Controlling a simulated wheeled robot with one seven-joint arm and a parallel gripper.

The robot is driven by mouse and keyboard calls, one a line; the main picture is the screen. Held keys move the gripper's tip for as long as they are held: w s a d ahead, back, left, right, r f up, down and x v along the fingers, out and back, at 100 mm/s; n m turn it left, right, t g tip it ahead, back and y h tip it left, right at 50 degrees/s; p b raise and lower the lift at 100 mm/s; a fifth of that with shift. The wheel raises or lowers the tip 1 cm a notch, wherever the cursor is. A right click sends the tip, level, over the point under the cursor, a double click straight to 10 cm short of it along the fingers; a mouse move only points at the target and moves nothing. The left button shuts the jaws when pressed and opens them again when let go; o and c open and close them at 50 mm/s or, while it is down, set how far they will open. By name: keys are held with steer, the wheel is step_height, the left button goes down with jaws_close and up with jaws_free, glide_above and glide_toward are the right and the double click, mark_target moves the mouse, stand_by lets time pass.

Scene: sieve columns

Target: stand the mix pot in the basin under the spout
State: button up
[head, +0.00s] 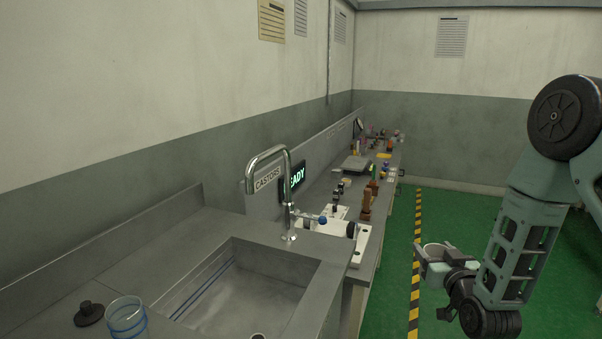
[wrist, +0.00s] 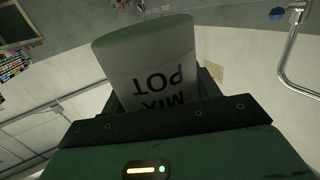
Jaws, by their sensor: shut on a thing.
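The mix pot (wrist: 150,65) is a pale grey cylinder with MIX POT lettered on its side, upside down in the wrist view. My gripper (wrist: 158,105) is shut on it. In the head view the pot (head: 434,251) is held out over the green floor, right of the bench, with its round rim upward. The basin (head: 325,285) is a grey sink sunk in the near bench. The spout (head: 270,153) is a chrome hooked tap at the basin's far edge; it also shows in the wrist view (wrist: 285,65). The pot is well apart from both.
A clear blue-ringed beaker (head: 127,318) and a black knobbed lid (head: 89,312) stand left of the basin. A white device (head: 362,240) and several small items line the bench beyond the tap. Open floor with a striped line (head: 415,275) lies right of the bench.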

steer(key=s+f, duration=0.3)
steer(key=f, duration=0.3)
steer(key=s+f, duration=0.3)
steer(key=f, duration=0.4)
steer(key=shift+s+d+f, duration=0.3)
steer(key=shift+s+d, duration=0.1)
steer(key=shift+d, duration=0.05)
